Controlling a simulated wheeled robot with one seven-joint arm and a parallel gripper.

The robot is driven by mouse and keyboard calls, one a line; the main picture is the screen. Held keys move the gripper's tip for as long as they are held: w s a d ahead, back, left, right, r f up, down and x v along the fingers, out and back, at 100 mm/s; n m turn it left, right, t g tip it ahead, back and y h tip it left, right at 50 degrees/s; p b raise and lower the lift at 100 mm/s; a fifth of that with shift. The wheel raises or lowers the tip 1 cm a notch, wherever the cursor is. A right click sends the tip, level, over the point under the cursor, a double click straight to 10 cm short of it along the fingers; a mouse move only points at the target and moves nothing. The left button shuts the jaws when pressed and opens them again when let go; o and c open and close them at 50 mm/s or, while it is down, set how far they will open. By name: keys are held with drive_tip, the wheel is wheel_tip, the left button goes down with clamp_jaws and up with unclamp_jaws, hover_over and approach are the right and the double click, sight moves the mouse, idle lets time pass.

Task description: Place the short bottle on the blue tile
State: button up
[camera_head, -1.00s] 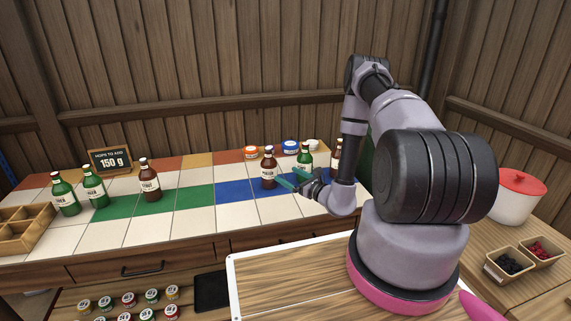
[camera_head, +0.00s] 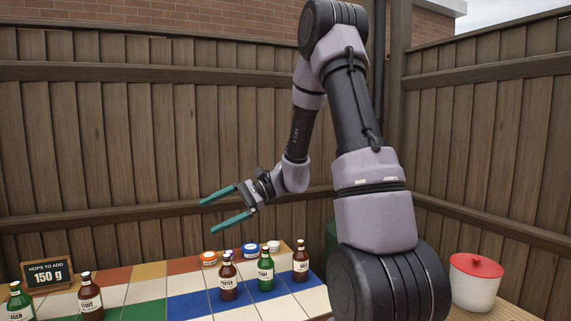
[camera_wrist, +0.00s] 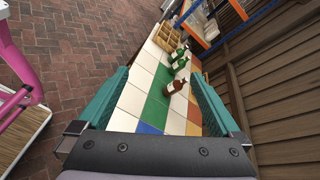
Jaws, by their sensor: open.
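A brown bottle with a "PORTER" label (camera_head: 228,284) stands upright on the blue tile row (camera_head: 187,306) of the counter. A green bottle (camera_head: 265,274) and another brown bottle (camera_head: 301,264) stand to its right. I cannot tell for sure which bottle is the short one. My gripper (camera_head: 225,208) is open and empty, raised above the counter and clear of the bottles. In the wrist view, my open fingers (camera_wrist: 162,90) frame the tiled counter, with a brown bottle (camera_wrist: 174,87) and green bottles (camera_wrist: 178,66) beyond them.
A brown "STOUT" bottle (camera_head: 90,299) and a green bottle (camera_head: 20,303) stand at the left, below a "150 g" sign (camera_head: 48,273). Small lidded jars (camera_head: 250,250) line the counter's back. A red-lidded white pot (camera_head: 475,282) is at the right. A wooden fence stands behind.

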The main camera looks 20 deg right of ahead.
drive_tip(key=s+d+r+n+t+h, duration=0.7)
drive_tip(key=s+d+r+h, duration=0.5)
drive_tip(key=s+r, duration=0.2)
drive_tip(key=s, duration=0.2)
drive_tip(key=shift+s+r, duration=0.3)
drive_tip(key=shift+s, duration=0.05)
